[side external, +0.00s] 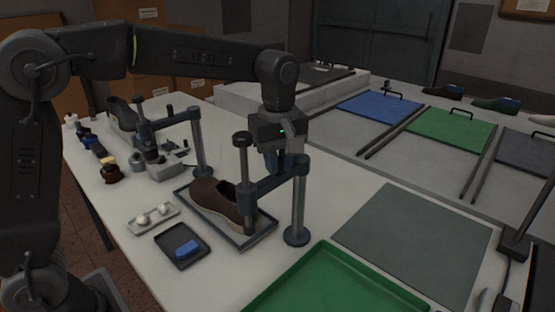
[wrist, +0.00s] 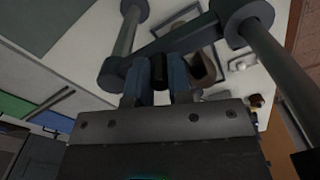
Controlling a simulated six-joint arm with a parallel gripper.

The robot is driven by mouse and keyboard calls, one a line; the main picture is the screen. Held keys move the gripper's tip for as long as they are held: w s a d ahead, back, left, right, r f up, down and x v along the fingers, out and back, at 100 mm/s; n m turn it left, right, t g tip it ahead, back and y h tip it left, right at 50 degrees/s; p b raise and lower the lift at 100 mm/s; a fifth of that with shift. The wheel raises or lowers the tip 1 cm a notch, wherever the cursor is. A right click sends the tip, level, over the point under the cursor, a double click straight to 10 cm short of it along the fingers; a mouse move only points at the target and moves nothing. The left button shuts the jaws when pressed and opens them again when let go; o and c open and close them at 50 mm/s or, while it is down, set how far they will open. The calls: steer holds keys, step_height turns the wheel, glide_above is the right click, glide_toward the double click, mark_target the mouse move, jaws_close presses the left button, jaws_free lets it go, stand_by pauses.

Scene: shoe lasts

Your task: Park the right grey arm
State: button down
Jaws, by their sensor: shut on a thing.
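The right grey arm (side external: 273,183) is a bar on an upright post (side external: 298,212) with a round base. It reaches left over the toe of a brown shoe (side external: 215,199), and a vertical rod (side external: 243,170) with a dark knob hangs at its free end. My gripper (side external: 276,166) is above the bar, shut on a dark part of the arm. In the wrist view, my blue fingers (wrist: 160,84) are on both sides of a dark upright piece (wrist: 159,70) beside the bar (wrist: 175,42). Whether the rod touches the shoe is unclear.
The shoe lies in a dark tray (side external: 266,240). A second grey arm (side external: 176,121) stands behind left, by a dark shoe (side external: 121,115). A small tray with a blue block (side external: 187,248) and a green tray (side external: 330,284) are in front. A grey mat (side external: 415,235) lies clear at right.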

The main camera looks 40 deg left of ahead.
steer(key=shift+d, duration=0.1)
steer(key=c, duration=1.1)
jaws_free()
steer(key=shift+o, duration=0.2)
steer(key=shift+r, duration=0.1)
step_height(320, 180, up, 14)
